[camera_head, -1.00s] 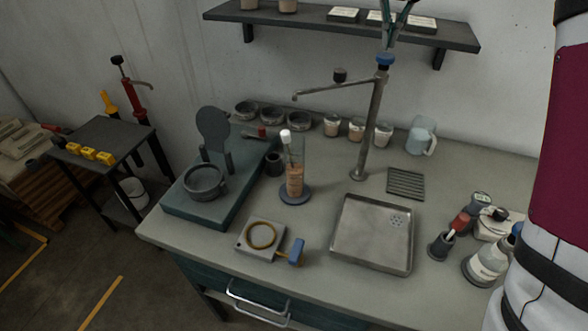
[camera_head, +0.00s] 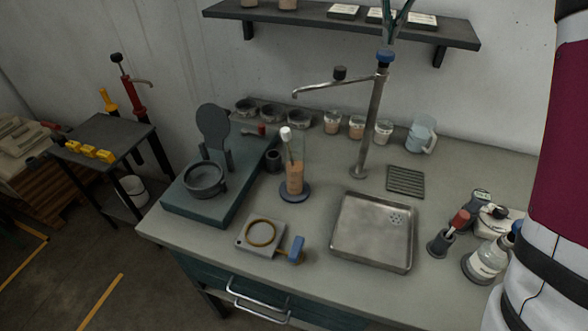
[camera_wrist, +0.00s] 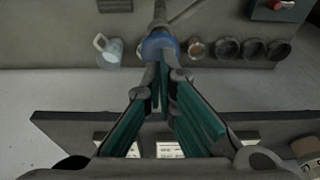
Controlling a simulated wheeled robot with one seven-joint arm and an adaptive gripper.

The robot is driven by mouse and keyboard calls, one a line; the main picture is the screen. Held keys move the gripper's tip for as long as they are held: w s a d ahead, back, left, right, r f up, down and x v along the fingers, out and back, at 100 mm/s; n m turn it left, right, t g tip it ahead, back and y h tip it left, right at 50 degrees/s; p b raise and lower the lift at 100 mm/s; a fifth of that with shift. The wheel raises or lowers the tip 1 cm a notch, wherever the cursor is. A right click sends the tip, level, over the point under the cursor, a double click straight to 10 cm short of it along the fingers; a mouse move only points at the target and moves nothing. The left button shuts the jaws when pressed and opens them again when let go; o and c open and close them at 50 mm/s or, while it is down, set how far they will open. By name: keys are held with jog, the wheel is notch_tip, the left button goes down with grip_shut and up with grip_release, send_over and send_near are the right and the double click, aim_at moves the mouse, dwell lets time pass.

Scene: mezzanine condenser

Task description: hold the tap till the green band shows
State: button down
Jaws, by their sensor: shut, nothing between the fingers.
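The tap is a tall metal pillar (camera_head: 367,130) with a side spout (camera_head: 325,87) reaching left and a blue cap (camera_head: 385,56) on top. My gripper (camera_head: 387,46) points down with its green-padded fingers shut and empty, the tips at the blue cap. In the wrist view the fingertips (camera_wrist: 162,66) overlap the blue cap (camera_wrist: 157,44); they appear to touch it. A clear cylinder (camera_head: 293,172) with orange-brown contents stands below the spout's end, on a dark round base. A white-topped rod (camera_head: 286,136) stands in it. I see no green band on it.
A steel tray (camera_head: 372,232) lies in front of the pillar. A wall shelf (camera_head: 300,17) is behind my gripper. A jug (camera_head: 421,136), several cups and bottles stand around the bench. The gold-ringed plate (camera_head: 262,234) is at the front.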

jog(key=shift+f, duration=0.55)
jog(key=shift+f, duration=0.9)
jog(key=shift+r, duration=0.15)
dwell(4.2)
jog(key=shift+w+v, duration=0.2)
jog(key=shift+v, duration=0.8)
jog(key=shift+w+v, duration=0.2)
jog(key=shift+v, duration=0.8)
jog(key=shift+d+r, duration=0.15)
jog(key=shift+r, duration=0.2)
jog(key=shift+s, duration=0.1)
